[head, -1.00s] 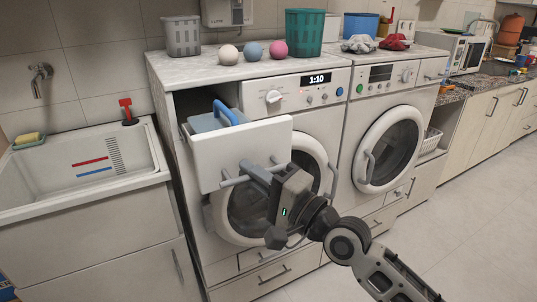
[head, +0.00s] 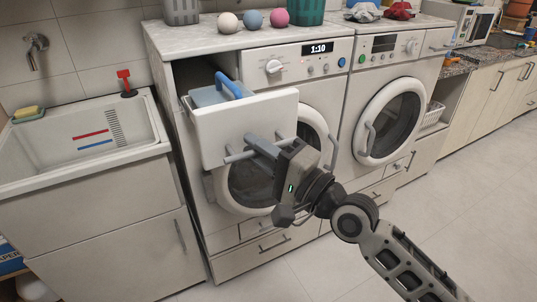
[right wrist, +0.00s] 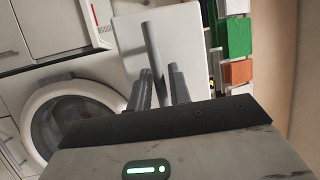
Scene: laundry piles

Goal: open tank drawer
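The tank drawer (head: 222,122) stands pulled out of the upper left of the left machine. Its front is a white panel, and a blue tank handle (head: 228,84) shows above and behind it. A grey bar handle (head: 237,156) runs across the lower front. My right gripper (head: 256,144) is at this bar. In the right wrist view the bar (right wrist: 152,50) passes between the two fingers (right wrist: 158,88), which appear closed around it. The drawer front (right wrist: 185,45) also shows there. My left gripper is in neither view.
A white sink (head: 80,135) stands left of the machines. The worktop (head: 200,38) holds baskets and several coloured balls. The right machine's round door (head: 388,120) is shut. The floor (head: 440,215) at right is clear.

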